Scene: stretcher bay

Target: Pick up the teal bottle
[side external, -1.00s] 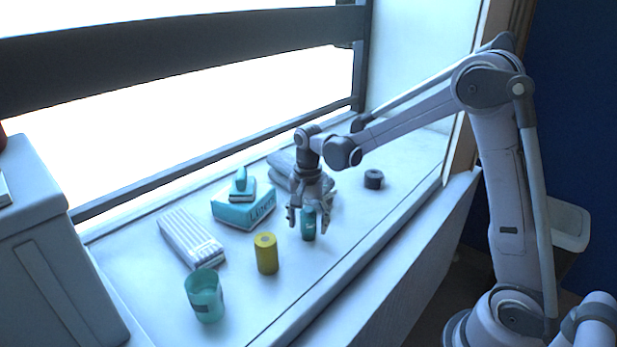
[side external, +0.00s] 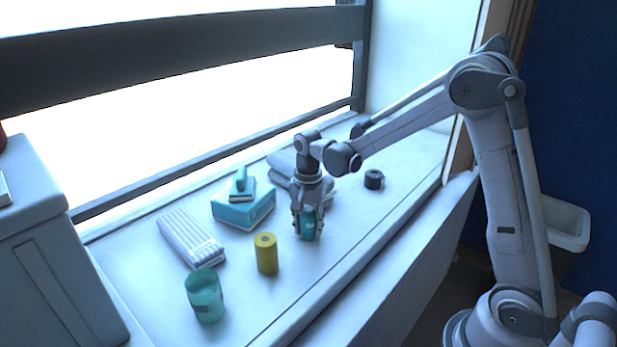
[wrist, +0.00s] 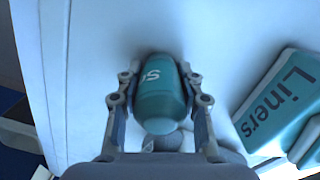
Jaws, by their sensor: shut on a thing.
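The teal bottle (side external: 308,226) stands on the white ledge in the side view, with my gripper (side external: 307,222) around it from above. In the wrist view the bottle (wrist: 162,97) lies between the two fingers of my gripper (wrist: 160,92), and white lettering shows on its side. The fingers are shut on it, one on each side. In the side view the fingers cover part of the bottle. I cannot tell whether its base is clear of the ledge.
A yellow cylinder (side external: 266,254) stands close to the left of the bottle, with a teal cup (side external: 205,296) beyond it. A teal liners box (side external: 243,211), a white ribbed pack (side external: 190,238) and grey folded cloth (side external: 283,163) lie behind. A dark roll (side external: 374,179) sits to the right.

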